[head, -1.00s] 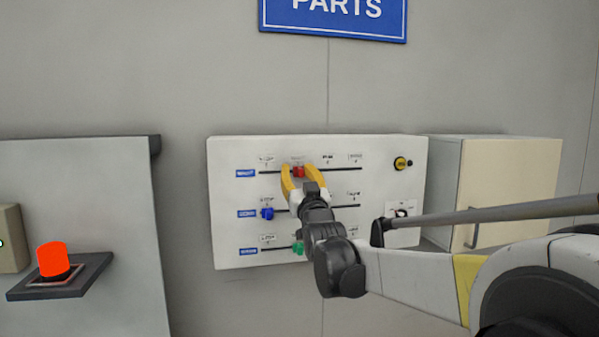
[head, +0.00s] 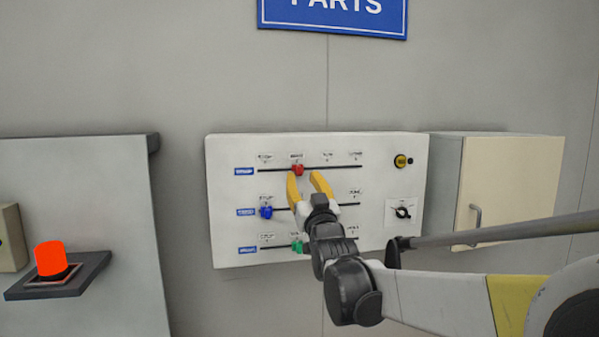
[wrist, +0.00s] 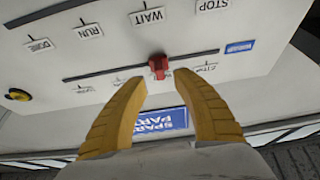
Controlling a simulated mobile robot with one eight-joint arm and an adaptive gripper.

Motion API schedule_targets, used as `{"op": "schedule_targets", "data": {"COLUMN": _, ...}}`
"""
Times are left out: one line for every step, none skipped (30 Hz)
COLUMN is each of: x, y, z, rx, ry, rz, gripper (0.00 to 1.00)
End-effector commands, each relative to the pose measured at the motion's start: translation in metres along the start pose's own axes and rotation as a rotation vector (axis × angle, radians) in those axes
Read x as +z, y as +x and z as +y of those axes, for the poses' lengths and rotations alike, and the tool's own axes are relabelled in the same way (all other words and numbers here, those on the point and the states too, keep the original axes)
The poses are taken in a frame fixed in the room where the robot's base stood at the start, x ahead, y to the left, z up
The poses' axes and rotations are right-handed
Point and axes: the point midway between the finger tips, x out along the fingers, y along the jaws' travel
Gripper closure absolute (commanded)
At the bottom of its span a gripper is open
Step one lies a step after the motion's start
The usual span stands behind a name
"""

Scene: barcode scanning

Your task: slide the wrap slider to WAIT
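The red slider knob (head: 297,170) sits on the top slot of the white wall panel (head: 385,235), at the second label from the left. That label is too blurred to read in the head view; in the other row the second label reads WAIT in the wrist view. The blue tag (head: 244,172) left of the slot is hard to read, perhaps WRAP. My gripper (head: 308,181) is open and empty, just below the knob and apart from it. In the wrist view the red knob (wrist: 158,67) shows beyond the two open yellow fingers (wrist: 160,84).
A blue knob (head: 266,212) sits at the left of the middle slot. A yellow button (head: 400,161) and a dial (head: 402,212) are at the panel's right. A cabinet (head: 510,190) stands beside it.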

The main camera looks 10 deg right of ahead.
Motion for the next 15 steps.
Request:
{"op": "schedule_targets", "data": {"x": -0.001, "y": -0.013, "z": 0.000, "rx": 0.000, "ry": 0.000, "rz": 0.000, "gripper": 0.66}}
{"op": "schedule_targets", "data": {"x": -0.001, "y": -0.020, "z": 0.000, "rx": 0.000, "ry": 0.000, "rz": 0.000, "gripper": 0.66}}
{"op": "schedule_targets", "data": {"x": -0.001, "y": -0.029, "z": 0.000, "rx": 0.000, "ry": 0.000, "rz": 0.001, "gripper": 0.66}}
{"op": "schedule_targets", "data": {"x": -0.001, "y": -0.035, "z": 0.000, "rx": 0.000, "ry": 0.000, "rz": 0.001, "gripper": 0.66}}
{"op": "schedule_targets", "data": {"x": -0.001, "y": -0.041, "z": 0.000, "rx": 0.000, "ry": 0.000, "rz": 0.001, "gripper": 0.66}}
{"op": "schedule_targets", "data": {"x": -0.001, "y": -0.049, "z": 0.000, "rx": 0.000, "ry": 0.000, "rz": 0.001, "gripper": 0.66}}
{"op": "schedule_targets", "data": {"x": -0.001, "y": -0.053, "z": 0.000, "rx": 0.000, "ry": 0.000, "rz": 0.001, "gripper": 0.66}}
{"op": "schedule_targets", "data": {"x": -0.001, "y": -0.058, "z": 0.000, "rx": 0.000, "ry": 0.000, "rz": 0.001, "gripper": 0.66}}
{"op": "schedule_targets", "data": {"x": -0.001, "y": -0.063, "z": 0.000, "rx": 0.000, "ry": 0.000, "rz": 0.001, "gripper": 0.66}}
{"op": "schedule_targets", "data": {"x": -0.001, "y": -0.066, "z": 0.000, "rx": 0.000, "ry": 0.000, "rz": 0.001, "gripper": 0.66}}
{"op": "schedule_targets", "data": {"x": -0.001, "y": -0.068, "z": 0.000, "rx": 0.000, "ry": 0.000, "rz": 0.001, "gripper": 0.66}}
{"op": "schedule_targets", "data": {"x": -0.001, "y": -0.071, "z": 0.000, "rx": 0.000, "ry": 0.000, "rz": 0.001, "gripper": 0.66}}
{"op": "schedule_targets", "data": {"x": -0.001, "y": -0.072, "z": 0.000, "rx": 0.000, "ry": 0.000, "rz": 0.001, "gripper": 0.66}}
{"op": "schedule_targets", "data": {"x": -0.001, "y": -0.073, "z": 0.000, "rx": 0.000, "ry": 0.000, "rz": 0.001, "gripper": 0.66}}
{"op": "schedule_targets", "data": {"x": -0.001, "y": -0.074, "z": 0.000, "rx": 0.000, "ry": 0.000, "rz": 0.001, "gripper": 0.66}}
